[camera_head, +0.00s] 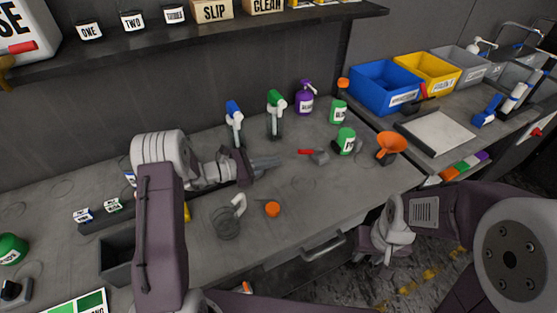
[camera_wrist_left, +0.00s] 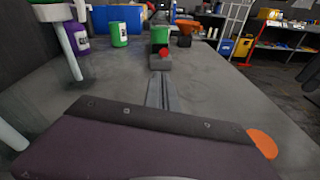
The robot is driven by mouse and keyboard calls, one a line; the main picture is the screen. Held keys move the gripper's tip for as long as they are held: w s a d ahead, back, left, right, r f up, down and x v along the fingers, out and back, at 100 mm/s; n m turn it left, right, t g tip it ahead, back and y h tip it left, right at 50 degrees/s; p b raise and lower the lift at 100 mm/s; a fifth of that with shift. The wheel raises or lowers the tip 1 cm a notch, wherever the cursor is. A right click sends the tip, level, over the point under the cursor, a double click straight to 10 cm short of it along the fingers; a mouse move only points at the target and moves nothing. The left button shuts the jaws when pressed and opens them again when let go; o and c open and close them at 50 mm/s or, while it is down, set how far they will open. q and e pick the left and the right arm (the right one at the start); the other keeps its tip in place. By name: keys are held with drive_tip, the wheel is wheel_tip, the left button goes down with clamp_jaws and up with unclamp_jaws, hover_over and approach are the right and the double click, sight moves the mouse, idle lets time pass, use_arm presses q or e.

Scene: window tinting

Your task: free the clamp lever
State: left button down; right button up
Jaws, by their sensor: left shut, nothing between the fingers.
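The clamp, a small grey block (camera_head: 320,158) with a red lever (camera_head: 305,152), sits on the grey workbench in the head view. In the left wrist view the grey block (camera_wrist_left: 161,62) stands straight ahead, with red (camera_wrist_left: 164,51) on top. My left gripper (camera_head: 280,160) is shut and empty, low over the bench. Its fingers (camera_wrist_left: 160,78) point at the clamp, with the tips just short of the block; whether they touch cannot be told. My right arm shows at the lower right by the bench's front edge. Its fingers cannot be made out.
A green container (camera_head: 346,142) and an orange funnel (camera_head: 391,146) stand right of the clamp. An orange cap (camera_head: 272,209) and a grey roll (camera_head: 228,220) lie in front. A shelf (camera_head: 200,38) hangs above.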

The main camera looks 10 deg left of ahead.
use_arm(q)
approach(311, 152)
drive_tip(key=w+d+f, duration=0.3)
use_arm(e)
drive_tip(key=shift+r, duration=0.35)
use_arm(q)
drive_tip(key=shift+r+p, duration=0.15)
drive_tip(key=shift+p, duration=0.2)
